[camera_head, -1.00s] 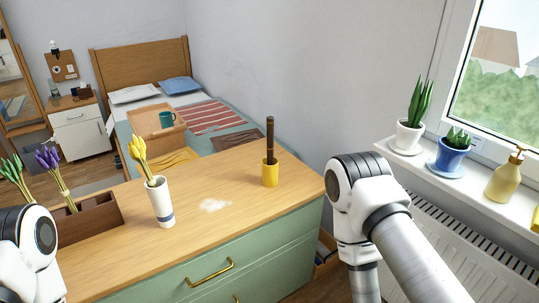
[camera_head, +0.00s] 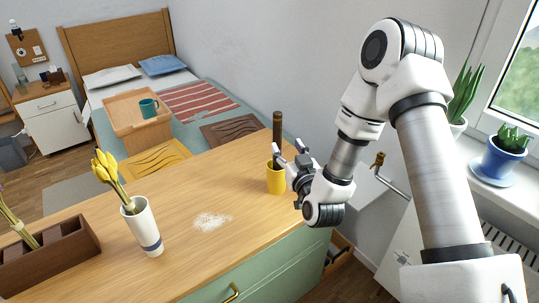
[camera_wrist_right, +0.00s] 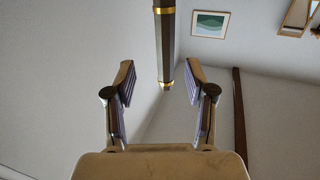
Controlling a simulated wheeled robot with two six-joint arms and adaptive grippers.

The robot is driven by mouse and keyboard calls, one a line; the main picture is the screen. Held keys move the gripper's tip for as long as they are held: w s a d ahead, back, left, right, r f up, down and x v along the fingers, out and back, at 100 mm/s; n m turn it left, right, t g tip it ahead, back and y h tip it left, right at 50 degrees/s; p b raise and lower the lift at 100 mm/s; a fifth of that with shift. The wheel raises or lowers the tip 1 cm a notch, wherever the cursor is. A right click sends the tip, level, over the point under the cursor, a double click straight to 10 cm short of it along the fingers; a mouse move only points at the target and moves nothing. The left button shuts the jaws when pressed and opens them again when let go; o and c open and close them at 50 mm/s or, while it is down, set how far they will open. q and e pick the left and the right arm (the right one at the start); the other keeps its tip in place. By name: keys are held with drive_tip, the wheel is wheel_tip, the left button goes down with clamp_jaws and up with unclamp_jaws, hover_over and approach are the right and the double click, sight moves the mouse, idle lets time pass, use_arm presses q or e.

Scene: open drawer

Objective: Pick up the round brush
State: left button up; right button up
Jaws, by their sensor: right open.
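The round brush (camera_head: 277,128) stands upright in a yellow cup (camera_head: 275,181) on the wooden dresser top; only its dark handle shows, and its lower end is hidden in the cup. My right gripper (camera_head: 286,157) is open at the handle, just above the cup rim. My left gripper is out of view.
A white vase (camera_head: 145,229) with yellow tulips and a dark wooden box (camera_head: 60,257) stand left on the dresser. White powder (camera_head: 212,221) lies mid-top. A window sill with potted plants (camera_head: 503,150) is at right. The dresser's middle is mostly clear.

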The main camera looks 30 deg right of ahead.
sight(279, 140)
drive_tip(key=x, duration=0.4)
drive_tip(key=f+p+x, duration=0.1)
drive_tip(key=x, duration=0.2)
drive_tip(key=shift+w+a+r, duration=0.1)
drive_tip(key=shift+w+a, duration=0.05)
drive_tip(key=shift+a, duration=0.15)
drive_tip(key=shift+c, duration=0.4)
clamp_jaws()
